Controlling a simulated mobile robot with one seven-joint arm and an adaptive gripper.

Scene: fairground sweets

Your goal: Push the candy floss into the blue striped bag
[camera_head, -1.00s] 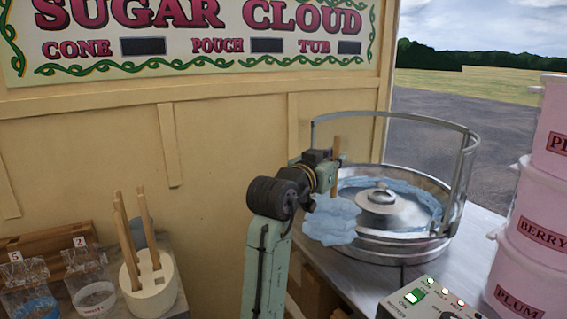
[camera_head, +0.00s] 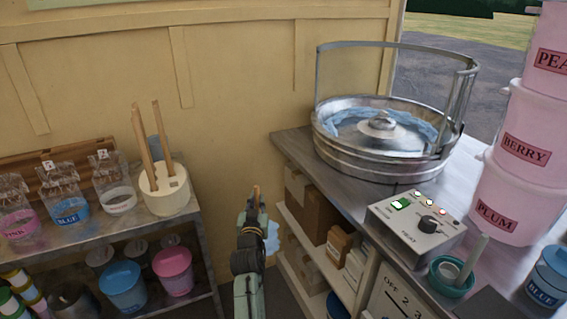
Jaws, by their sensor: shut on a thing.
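My gripper (camera_head: 256,206) is low in the gap between the two counters and is shut on a wooden stick (camera_head: 256,190), whose upper end shows. Pale blue candy floss (camera_head: 272,238) is on that stick; my arm hides much of it. A clear bag with a blue band marked BLUE (camera_head: 70,210) stands on the left counter, between a pink-banded bag (camera_head: 18,224) and a white-banded one (camera_head: 118,202). No stripes can be made out on it. The floss is well to the right of the bags and apart from them.
A cream block (camera_head: 168,203) with upright sticks stands at the left counter's right end. The spinner bowl (camera_head: 375,165), with blue floss inside, and a control box (camera_head: 410,232) sit on the right counter. Pink buckets (camera_head: 505,205) stand at right.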

